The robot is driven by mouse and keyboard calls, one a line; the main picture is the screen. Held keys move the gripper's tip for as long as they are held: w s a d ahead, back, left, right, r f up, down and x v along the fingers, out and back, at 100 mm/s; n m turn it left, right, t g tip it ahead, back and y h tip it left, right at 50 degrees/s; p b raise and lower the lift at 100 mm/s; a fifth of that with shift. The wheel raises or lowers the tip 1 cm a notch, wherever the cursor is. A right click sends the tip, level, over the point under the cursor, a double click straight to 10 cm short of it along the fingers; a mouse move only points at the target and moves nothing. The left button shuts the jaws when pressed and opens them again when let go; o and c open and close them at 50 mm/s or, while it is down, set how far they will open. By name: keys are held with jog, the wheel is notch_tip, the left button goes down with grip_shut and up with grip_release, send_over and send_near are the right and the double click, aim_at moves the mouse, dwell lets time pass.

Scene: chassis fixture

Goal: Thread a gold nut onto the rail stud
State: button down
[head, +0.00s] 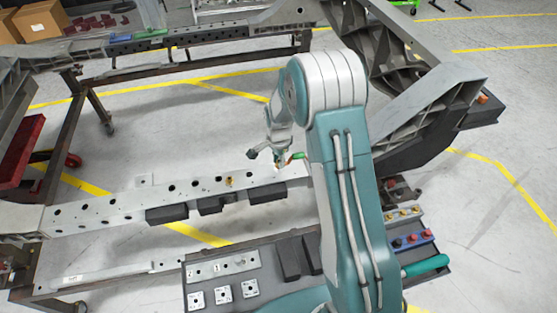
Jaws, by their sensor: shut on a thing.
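The long pale rail (110,211) runs across the middle of the head view, with a row of dark holes. A small gold fitting (229,182) stands on it; whether this is the stud or a nut on a stud is too small to tell. My gripper (279,164) points down close above the rail's right part, right of the gold fitting. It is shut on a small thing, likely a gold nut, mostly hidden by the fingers. Several gold nuts (404,213) sit on a pale strip at the lower right, beyond my arm.
A blue strip (427,236) with red and dark pieces lies below the gold nuts. A dark tray (270,279) with pale plates is at the bottom. Black blocks (167,214) sit along the rail's front side. A large metal casting (420,100) stands at the right.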

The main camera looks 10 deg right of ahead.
jog(key=m, duration=0.5)
jog(key=shift+f, duration=0.15)
jog(key=shift+m, duration=1.4)
jog(key=m, duration=0.2)
jog(key=shift+m, duration=0.4)
jog(key=shift+c, duration=2.3)
grip_release()
jog(key=shift+f, duration=0.1)
jog(key=shift+w, duration=0.1)
notch_tip(320, 180, up, 8)
jog(key=shift+f, duration=0.2)
jog(key=shift+r, duration=0.85)
